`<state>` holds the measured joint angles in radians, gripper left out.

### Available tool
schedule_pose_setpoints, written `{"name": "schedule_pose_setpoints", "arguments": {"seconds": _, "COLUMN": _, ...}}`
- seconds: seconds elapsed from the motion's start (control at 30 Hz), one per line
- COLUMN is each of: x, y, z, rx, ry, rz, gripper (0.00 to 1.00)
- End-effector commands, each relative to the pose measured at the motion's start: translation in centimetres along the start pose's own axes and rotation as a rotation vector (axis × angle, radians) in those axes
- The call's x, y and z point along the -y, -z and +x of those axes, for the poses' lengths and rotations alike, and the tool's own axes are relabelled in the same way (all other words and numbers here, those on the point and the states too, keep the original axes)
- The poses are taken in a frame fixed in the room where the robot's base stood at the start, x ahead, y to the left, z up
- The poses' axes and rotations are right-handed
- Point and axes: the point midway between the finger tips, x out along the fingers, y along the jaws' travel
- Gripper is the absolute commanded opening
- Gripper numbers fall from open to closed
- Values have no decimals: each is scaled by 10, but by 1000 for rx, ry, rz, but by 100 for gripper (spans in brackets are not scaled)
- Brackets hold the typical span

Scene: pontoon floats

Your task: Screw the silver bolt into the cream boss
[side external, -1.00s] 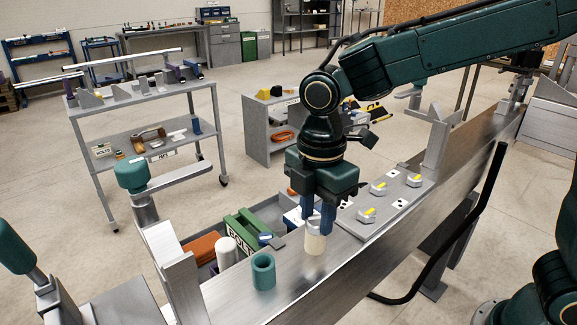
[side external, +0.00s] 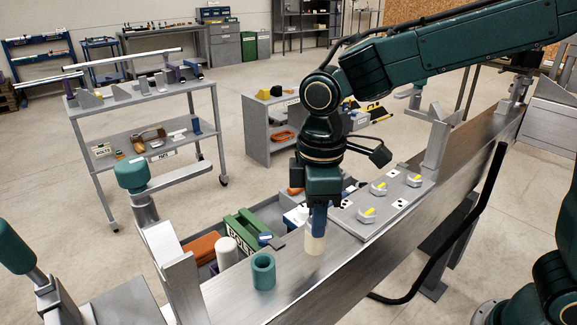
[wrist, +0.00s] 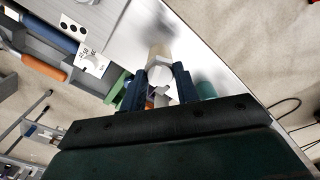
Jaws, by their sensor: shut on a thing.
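The cream boss (side external: 314,242) stands upright on the metal beam (side external: 285,285). My gripper (side external: 318,222) points down directly above it, its blue fingers at the boss's top. In the wrist view the cream boss (wrist: 158,48) shows just beyond the fingertips. The silver bolt (wrist: 159,73) shows there between the two fingers, its head gripped and lined up with the boss. In the side view a finger hides the bolt. How deep the bolt sits in the boss cannot be told.
A teal sleeve (side external: 263,272) stands on the beam, left of the boss. A grey plate (side external: 345,217) with several yellow-marked silver hex pieces lies to the right. Behind is a grey tray holding a green box (side external: 238,232), a white cylinder and an orange piece.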

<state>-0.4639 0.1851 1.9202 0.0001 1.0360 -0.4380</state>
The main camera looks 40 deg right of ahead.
Motion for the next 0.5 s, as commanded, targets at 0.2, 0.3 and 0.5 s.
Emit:
{"name": "schedule_pose_setpoints", "arguments": {"seconds": 0.2, "x": 0, "y": 0, "z": 0, "rx": 1, "ry": 1, "rz": 167, "gripper": 11}}
{"name": "schedule_pose_setpoints", "arguments": {"seconds": 0.3, "x": 0, "y": 0, "z": 0, "rx": 1, "ry": 1, "rz": 244, "gripper": 11}}
{"name": "schedule_pose_setpoints", "arguments": {"seconds": 0.5, "x": 0, "y": 0, "z": 0, "rx": 1, "ry": 1, "rz": 361, "gripper": 11}}
